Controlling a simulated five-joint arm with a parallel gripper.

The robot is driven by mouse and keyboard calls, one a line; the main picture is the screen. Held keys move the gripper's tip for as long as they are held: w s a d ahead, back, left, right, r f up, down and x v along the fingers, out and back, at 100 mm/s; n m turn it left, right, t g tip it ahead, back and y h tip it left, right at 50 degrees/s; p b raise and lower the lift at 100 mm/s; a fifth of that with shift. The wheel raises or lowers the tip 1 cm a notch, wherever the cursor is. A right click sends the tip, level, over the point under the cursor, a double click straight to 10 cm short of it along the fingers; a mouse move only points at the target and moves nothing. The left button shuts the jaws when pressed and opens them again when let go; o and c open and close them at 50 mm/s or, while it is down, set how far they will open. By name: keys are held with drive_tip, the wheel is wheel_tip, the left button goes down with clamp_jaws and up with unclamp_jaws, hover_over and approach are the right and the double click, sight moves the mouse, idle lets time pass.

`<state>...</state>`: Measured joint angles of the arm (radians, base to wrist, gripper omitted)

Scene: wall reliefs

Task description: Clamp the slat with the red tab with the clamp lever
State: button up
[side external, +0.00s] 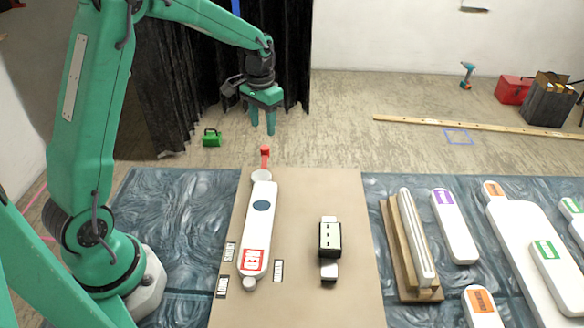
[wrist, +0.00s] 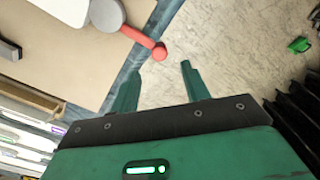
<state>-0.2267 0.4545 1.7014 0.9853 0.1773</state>
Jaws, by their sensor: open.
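The white slat with the red tab (side external: 260,222) lies lengthwise on the tan board, its red tab at the near end and a dark blue oval higher up. The clamp lever (side external: 265,155) is a red arm with a round knob, on a grey disc (side external: 262,175) at the slat's far end. It points away past the board's far edge. In the wrist view the lever (wrist: 138,36) reaches from the disc towards the fingertips. My gripper (side external: 262,131) is open and empty, pointing down above and beyond the knob, apart from it. In the wrist view the knob lies just ahead of my gripper (wrist: 160,67).
A black block (side external: 330,240) sits over a short white piece on the board.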

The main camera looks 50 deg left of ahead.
sight(264, 147)
drive_tip(key=shift+f, duration=3.75)
clamp_jaws()
drive_tip(key=shift+s, duration=0.1)
